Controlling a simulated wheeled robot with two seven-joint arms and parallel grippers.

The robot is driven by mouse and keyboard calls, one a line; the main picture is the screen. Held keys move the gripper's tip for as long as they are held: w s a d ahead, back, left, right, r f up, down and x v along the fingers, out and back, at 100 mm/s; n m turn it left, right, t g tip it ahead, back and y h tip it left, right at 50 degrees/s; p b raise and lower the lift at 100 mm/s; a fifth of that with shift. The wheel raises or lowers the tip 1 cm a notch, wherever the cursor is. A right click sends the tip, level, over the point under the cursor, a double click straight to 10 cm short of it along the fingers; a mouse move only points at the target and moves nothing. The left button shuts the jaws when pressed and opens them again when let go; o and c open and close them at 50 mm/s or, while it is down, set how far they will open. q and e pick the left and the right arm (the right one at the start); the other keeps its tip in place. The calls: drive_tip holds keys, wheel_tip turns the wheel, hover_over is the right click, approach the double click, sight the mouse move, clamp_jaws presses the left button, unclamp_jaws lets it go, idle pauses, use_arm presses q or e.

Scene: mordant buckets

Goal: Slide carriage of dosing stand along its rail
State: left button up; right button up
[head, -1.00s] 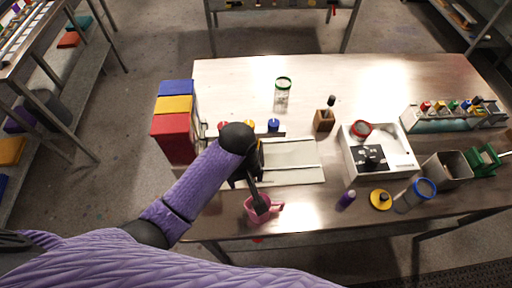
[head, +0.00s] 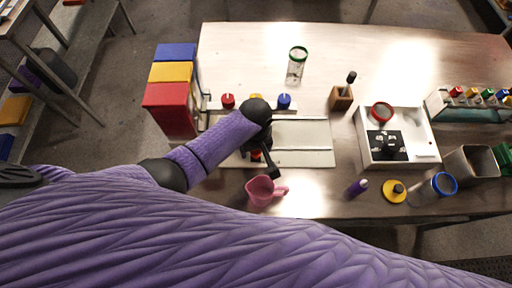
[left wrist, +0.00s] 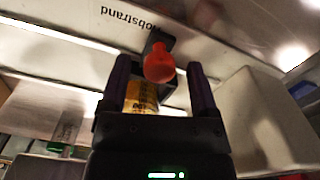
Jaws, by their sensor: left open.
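The dosing stand has a pale base plate (head: 312,133) with a thin rail (head: 305,149) along it, on the table. A red knob (left wrist: 159,64) on a dark block, apparently the carriage, shows in the left wrist view; a bit of red (head: 256,155) shows beside my gripper in the head view. My left gripper (left wrist: 158,75) is open, with its two fingers on either side of the knob. I cannot tell whether they touch it. In the head view my left gripper (head: 266,160) hides much of the carriage and the stand's left part. My right gripper is not in view.
A pink jug (head: 262,191) stands just in front of the stand. Red, yellow and blue bins (head: 168,96) stand at left. Red and blue knobs (head: 284,101) are behind my arm. A white box (head: 397,150) stands to the right. The table's back middle is mostly clear.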

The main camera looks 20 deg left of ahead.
use_arm(q)
drive_tip(key=shift+c, duration=0.3)
clamp_jaws()
idle(1.1)
